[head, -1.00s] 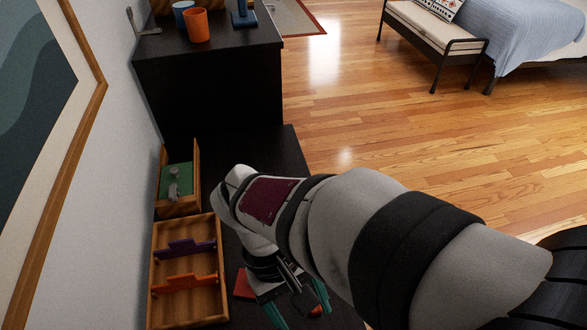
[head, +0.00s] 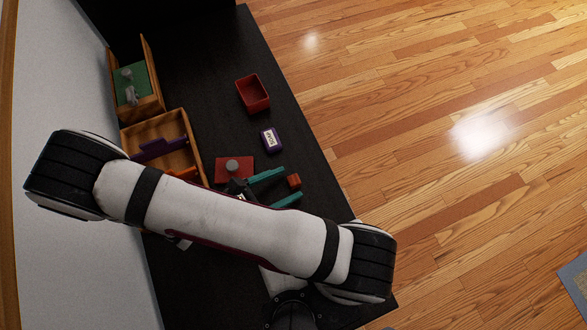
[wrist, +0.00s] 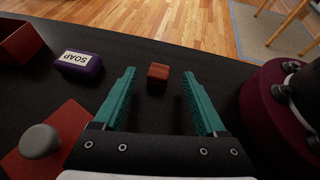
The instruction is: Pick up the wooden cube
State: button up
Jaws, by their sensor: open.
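The wooden cube (head: 294,181) is small and reddish-brown and sits on the black desk top near its right edge. In the wrist view the cube (wrist: 158,72) lies ahead, between the lines of the two teal fingers and just beyond their tips. My gripper (wrist: 160,82) is open and empty. In the head view my gripper (head: 282,186) reaches right toward the cube, with one finger above it and one below it in the picture. Whether the fingertips are level with the cube in height, I cannot tell.
A purple soap box (head: 270,139) and a red open box (head: 253,94) stand farther up the desk. A red square with a grey knob (head: 232,166) is beside my gripper. A wooden tray (head: 186,126) and a wooden box (head: 144,58) line the wall. The desk edge is close beyond the cube.

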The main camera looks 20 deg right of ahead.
jog(key=shift+x, duration=1.05)
jog(key=shift+a, duration=0.1)
grip_shut()
jog(key=shift+r, duration=0.15)
